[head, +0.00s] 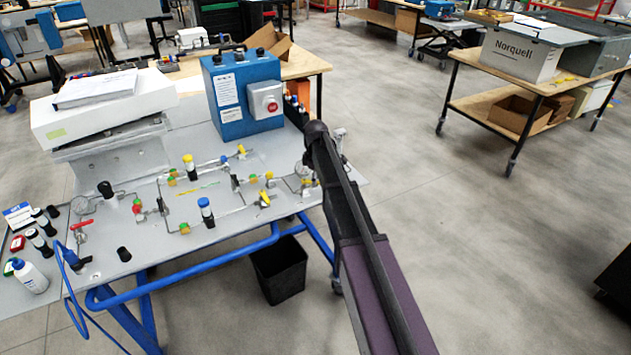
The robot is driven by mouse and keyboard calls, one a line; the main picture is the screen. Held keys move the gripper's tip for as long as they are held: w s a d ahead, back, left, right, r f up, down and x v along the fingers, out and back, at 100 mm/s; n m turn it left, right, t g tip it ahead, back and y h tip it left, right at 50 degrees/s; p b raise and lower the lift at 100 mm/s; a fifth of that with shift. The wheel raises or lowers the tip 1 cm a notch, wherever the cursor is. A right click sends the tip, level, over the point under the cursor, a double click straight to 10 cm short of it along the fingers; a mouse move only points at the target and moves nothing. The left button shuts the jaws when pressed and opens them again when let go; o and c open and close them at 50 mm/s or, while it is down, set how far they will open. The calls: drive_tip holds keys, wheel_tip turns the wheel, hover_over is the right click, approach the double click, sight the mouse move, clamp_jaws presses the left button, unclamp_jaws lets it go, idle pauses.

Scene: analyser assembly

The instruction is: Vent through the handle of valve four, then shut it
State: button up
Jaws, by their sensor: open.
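A grey panel (60,180) carries thin metal tubing with several small valves and fittings. One red-handled valve (82,225) is at the left edge and another red handle (138,212) is further right. Yellow handles show at the back (241,150) and at the front right (264,199). No number is readable, so I cannot tell which is valve four, nor whether any is open. My dark and purple arm reaches up over the panel's right end. It hides part of the fittings there. I cannot make out my gripper or its fingers.
A yellow-capped cylinder (189,168) and a blue-capped cylinder (206,212) stand up among the tubing. A blue box with a red button (228,105) is at the back. A white bottle (29,276) is at the left. A black bin (280,270) stands below.

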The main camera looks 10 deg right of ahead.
clamp_jaws()
drive_tip(key=shift+s+m, duration=0.15)
drive_tip(key=shift+m, duration=0.15)
drive_tip(key=m, duration=0.2)
drive_tip(key=s+a+m, duration=0.1)
drive_tip(key=m, duration=0.1)
drive_tip(key=shift+s+m, duration=0.2)
drive_tip(key=shift+m, duration=0.2)
drive_tip(key=m, duration=0.1)
drive_tip(key=a+m, duration=0.1)
drive_tip(key=m, duration=0.2)
drive_tip(key=shift+s+a+m, duration=0.25)
drive_tip(key=shift+s+m, duration=0.15)
